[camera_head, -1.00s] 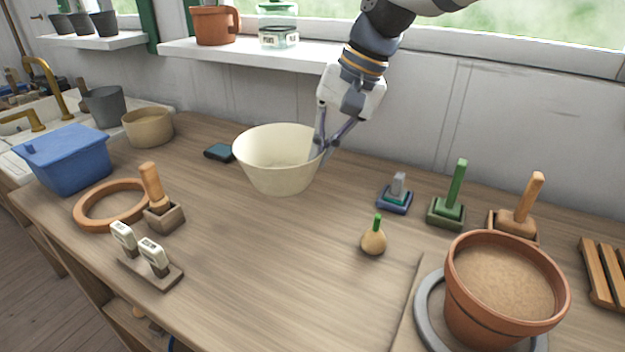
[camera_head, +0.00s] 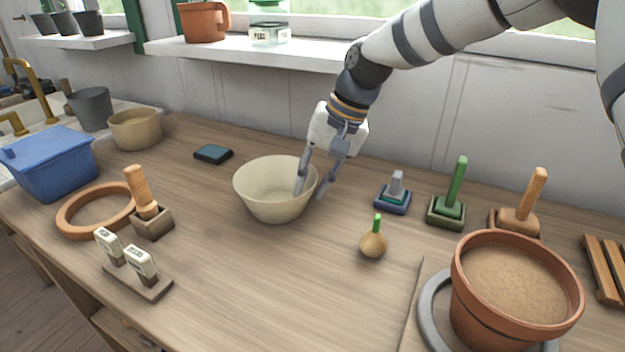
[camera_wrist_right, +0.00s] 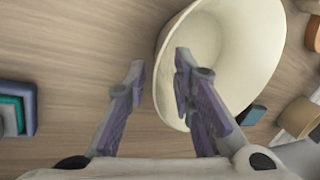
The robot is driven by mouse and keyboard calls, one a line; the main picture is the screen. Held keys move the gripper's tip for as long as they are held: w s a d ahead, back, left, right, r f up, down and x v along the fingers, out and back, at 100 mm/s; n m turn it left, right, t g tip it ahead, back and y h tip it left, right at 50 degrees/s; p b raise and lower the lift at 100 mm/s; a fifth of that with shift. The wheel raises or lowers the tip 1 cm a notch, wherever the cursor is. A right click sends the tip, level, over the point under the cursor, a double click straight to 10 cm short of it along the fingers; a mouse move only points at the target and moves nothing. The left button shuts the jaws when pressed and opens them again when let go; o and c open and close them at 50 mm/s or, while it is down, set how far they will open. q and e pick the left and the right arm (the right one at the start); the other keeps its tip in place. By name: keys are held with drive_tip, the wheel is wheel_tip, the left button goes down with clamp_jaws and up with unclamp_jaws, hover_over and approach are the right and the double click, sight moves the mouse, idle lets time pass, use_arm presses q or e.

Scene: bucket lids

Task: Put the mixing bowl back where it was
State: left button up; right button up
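The cream mixing bowl (camera_head: 270,205) stands upright on the wooden bench, near the middle of the head view. My right gripper (camera_head: 311,190) is at its right side with the fingers spread apart. One finger reaches inside the bowl and the other is outside, so they straddle the rim. In the right wrist view the bowl (camera_wrist_right: 240,50) fills the upper right. There the right gripper (camera_wrist_right: 158,75) shows a clear gap on the outer side of the rim; whether the inner finger touches the wall is unclear. My left gripper is out of view.
A dark blue pad (camera_head: 213,153) lies behind and left of the bowl. A small gourd-like item (camera_head: 373,243) and a blue-based stamp (camera_head: 393,200) are to the right. A terracotta pot (camera_head: 510,300) stands front right. The bench in front of the bowl is clear.

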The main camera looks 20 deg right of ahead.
drive_tip(key=shift+r, duration=0.1)
drive_tip(key=v, duration=1.2)
drive_tip(key=shift+p, duration=0.45)
